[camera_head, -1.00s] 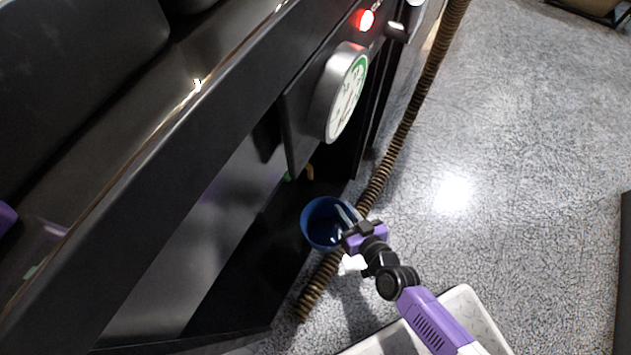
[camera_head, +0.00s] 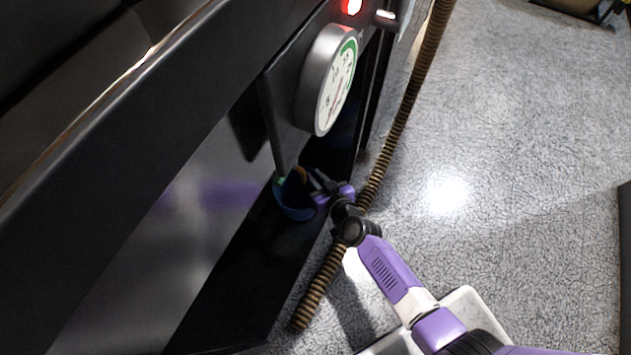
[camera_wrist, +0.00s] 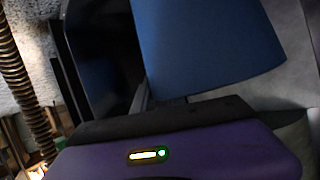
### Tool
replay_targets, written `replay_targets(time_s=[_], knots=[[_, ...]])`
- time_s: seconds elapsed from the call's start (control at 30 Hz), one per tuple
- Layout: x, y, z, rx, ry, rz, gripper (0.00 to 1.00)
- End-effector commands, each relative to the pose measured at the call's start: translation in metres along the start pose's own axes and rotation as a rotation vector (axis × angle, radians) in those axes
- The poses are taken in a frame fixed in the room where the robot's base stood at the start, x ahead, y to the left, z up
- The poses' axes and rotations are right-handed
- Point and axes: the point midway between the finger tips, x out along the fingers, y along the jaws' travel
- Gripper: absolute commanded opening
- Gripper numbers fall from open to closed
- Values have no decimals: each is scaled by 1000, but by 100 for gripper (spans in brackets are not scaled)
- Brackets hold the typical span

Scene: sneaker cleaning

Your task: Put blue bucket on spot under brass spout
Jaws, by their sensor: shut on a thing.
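The blue bucket (camera_head: 293,207) is in the dark recess at the foot of the black machine, partly hidden by my gripper and the machine's panel. My gripper (camera_head: 318,190) is shut on the bucket at its right side. In the wrist view the bucket's blue wall (camera_wrist: 215,50) fills the upper middle, just beyond the purple gripper body. The brass spout (camera_head: 301,174) shows only as a small yellowish bit right at the bucket's top. The spot under it is hidden, and I cannot tell whether the bucket touches the floor of the recess.
A round gauge (camera_head: 337,86) and a red light (camera_head: 351,6) are on the machine above the recess. A ribbed brown hose (camera_head: 400,130) runs along the recess's right edge. The speckled floor (camera_head: 520,150) to the right is open.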

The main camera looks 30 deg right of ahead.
Motion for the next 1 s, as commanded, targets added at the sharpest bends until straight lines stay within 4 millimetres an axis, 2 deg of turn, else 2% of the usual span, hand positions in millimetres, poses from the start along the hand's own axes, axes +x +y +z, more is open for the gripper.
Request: replay_targets(time_s=[0.03,0.1,0.5,0.53,0.63,1.0], knots=[[5,1,11,1,1,-1,0],[7,2,15,1,1,0,0],[8,3,17,1,2,1,0],[7,2,17,0,1,0,20],[7,2,16,0,0,0,38],[6,2,14,0,1,0,38]])
